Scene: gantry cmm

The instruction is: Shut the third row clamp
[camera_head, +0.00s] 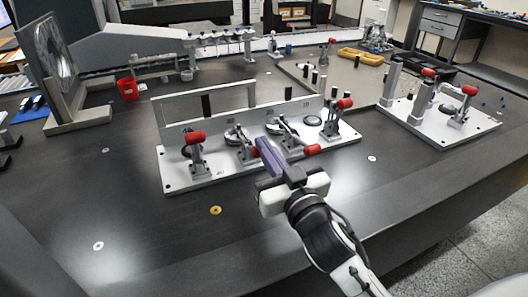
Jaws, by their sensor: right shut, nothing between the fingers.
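A white clamp plate (176,178) on the dark table carries a row of toggle clamps with red handles. Counted from the left, the third clamp's red handle (312,150) lies low, tipped toward the front right. The fourth clamp's handle (344,103) stands higher at the right end. My right gripper (266,151) is shut and empty, with its purple fingers just left of the third clamp, in front of the second. Contact cannot be told. My left gripper is not in view.
A second fixture (408,125) with posts and red handles stands at the right. A red cup (128,89) and an upright framed disc (62,55) are at the back left. A yellow tray (360,56) lies far back. The front of the table is mostly clear, with small washers (215,210).

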